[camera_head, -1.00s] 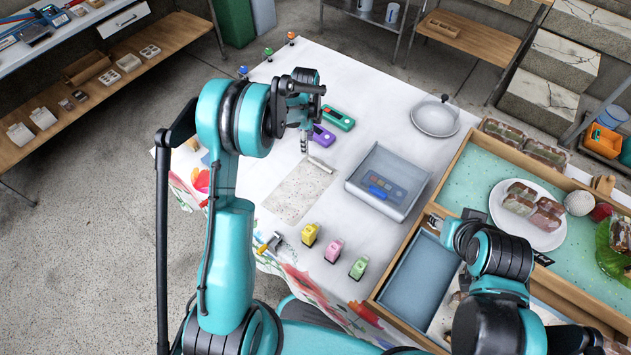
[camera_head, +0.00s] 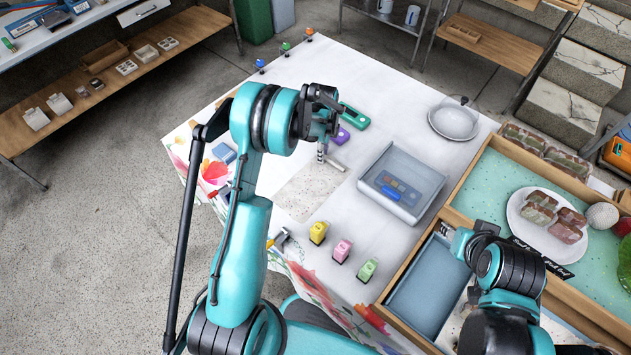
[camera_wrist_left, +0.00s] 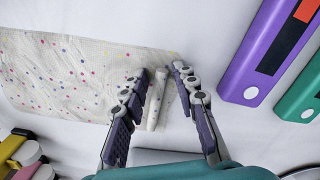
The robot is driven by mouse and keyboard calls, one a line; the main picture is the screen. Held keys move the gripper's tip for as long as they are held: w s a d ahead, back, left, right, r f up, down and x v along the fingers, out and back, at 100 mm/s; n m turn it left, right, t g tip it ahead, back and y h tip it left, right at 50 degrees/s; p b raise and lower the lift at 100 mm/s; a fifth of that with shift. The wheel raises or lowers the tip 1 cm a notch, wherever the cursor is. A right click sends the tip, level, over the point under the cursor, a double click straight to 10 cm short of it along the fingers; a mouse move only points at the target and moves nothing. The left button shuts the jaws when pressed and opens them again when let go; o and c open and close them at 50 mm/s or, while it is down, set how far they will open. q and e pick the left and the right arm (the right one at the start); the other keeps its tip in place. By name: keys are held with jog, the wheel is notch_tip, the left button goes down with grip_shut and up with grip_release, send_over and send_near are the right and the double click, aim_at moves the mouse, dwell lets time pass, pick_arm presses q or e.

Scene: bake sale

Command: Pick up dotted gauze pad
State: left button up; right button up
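The dotted gauze pad (camera_head: 298,192) is a thin pale sheet with small coloured dots, lying flat on the white table. It also shows in the left wrist view (camera_wrist_left: 75,75). A narrow dotted roll (camera_wrist_left: 158,108) lies along its right end; I cannot tell whether it is part of the sheet. My left gripper (camera_head: 321,158) is over that end. In the left wrist view its fingers (camera_wrist_left: 170,70) are apart, one on each side of the roll, with a visible gap on the right. My right gripper (camera_head: 450,232) is by the wooden tray; its fingers are not clear.
Purple (camera_wrist_left: 268,50) and green (camera_head: 354,117) devices lie just beyond the left gripper. A clear-sided box (camera_head: 402,182) stands to the right. Yellow (camera_head: 318,232), pink (camera_head: 342,250) and green (camera_head: 367,269) small items stand nearer. A wooden tray (camera_head: 470,190) borders the right side.

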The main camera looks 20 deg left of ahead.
pick_arm(q)
grip_shut()
